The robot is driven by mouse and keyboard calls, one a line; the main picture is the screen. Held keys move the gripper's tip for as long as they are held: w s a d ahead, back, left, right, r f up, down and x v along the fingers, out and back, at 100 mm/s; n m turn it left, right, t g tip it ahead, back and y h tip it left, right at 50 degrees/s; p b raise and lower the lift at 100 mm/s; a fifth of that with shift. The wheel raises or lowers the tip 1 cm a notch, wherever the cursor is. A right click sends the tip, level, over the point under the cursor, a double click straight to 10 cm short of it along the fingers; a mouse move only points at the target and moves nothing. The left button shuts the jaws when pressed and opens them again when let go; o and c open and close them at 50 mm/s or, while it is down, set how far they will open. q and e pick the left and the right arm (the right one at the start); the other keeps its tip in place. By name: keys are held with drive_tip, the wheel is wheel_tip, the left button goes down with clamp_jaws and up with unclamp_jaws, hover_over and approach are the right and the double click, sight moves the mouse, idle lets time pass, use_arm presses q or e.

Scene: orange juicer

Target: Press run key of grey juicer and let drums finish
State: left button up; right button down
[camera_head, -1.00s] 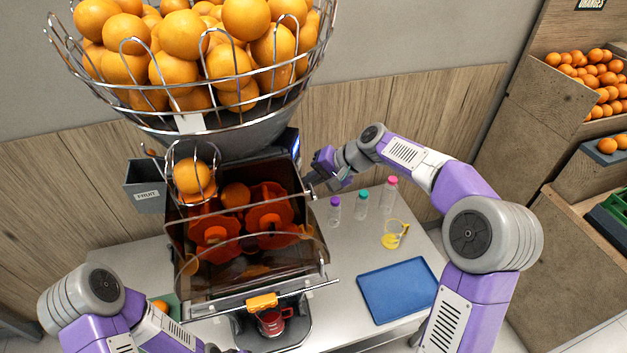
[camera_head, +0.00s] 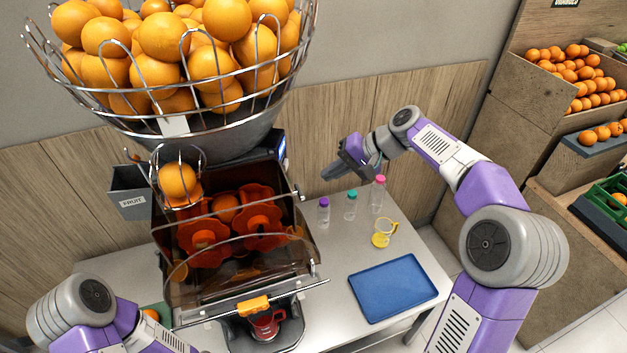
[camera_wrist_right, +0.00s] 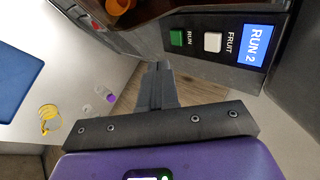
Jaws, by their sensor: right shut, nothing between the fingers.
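The grey juicer (camera_head: 296,235) stands on the counter with red drums (camera_head: 203,238) behind its clear cover. One orange (camera_head: 177,179) sits in the wire feed ring, another (camera_head: 225,206) at the drums. In the right wrist view, the side panel has a green RUN key (camera_wrist_right: 176,38), a white FRUIT key (camera_wrist_right: 212,42) and a blue display (camera_wrist_right: 261,45) reading RUN 2. My right gripper (camera_head: 328,174) is shut and empty, right of the juicer, apart from it; its fingers (camera_wrist_right: 160,68) point toward the panel, short of the RUN key. My left gripper is out of view.
A wire basket of oranges (camera_head: 175,60) tops the juicer. A red mug (camera_head: 266,326) stands under the spout. Several capped bottles (camera_head: 350,207), a yellow-based jug (camera_head: 382,238) and a blue tray (camera_head: 392,288) are on the counter at right.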

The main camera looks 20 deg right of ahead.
drive_tip(key=v, duration=0.3)
idle(0.9)
